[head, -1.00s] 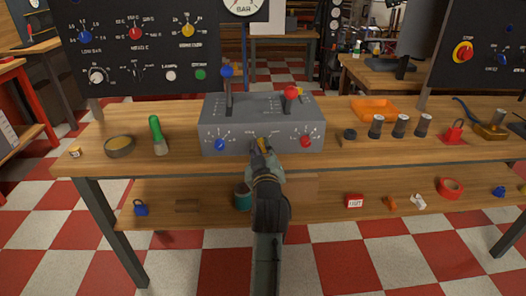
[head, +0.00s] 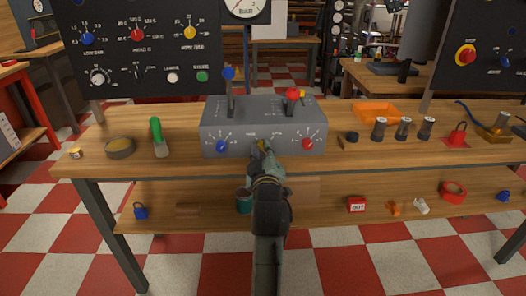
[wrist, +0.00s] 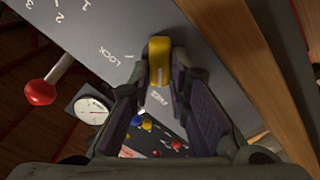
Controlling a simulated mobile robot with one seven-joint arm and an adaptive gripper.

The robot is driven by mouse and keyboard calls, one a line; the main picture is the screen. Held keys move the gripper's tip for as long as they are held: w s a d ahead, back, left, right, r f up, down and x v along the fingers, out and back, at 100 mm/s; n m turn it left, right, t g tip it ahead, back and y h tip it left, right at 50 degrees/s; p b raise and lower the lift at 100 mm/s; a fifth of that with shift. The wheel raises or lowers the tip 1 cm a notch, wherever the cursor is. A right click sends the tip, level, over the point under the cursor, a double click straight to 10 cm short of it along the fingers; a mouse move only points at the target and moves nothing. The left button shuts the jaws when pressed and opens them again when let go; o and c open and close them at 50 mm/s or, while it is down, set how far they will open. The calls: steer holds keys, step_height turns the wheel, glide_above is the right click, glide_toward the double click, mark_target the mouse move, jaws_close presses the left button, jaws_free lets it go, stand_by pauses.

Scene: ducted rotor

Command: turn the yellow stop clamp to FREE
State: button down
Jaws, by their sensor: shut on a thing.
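The yellow stop clamp (head: 261,145) is on the lower front of the grey control box (head: 215,120), between a blue knob (head: 222,146) and a red knob (head: 307,145). My gripper (head: 262,151) reaches it from the front and hides part of it. In the wrist view the fingertips (wrist: 159,74) are shut on the sides of the clamp (wrist: 158,60). The word LOCK shows to the left of the clamp, and FREE is just below its lower end. That end lies close to FREE; exact alignment is hard to tell.
A blue-balled lever (head: 229,74) and a red-balled lever (head: 292,94) stand on the box. The bench front (head: 180,164) is clear beside my arm.

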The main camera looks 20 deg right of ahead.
steer(key=c, duration=1.5)
jaws_free()
steer(key=v, duration=0.7)
steer(key=shift+s, duration=0.25)
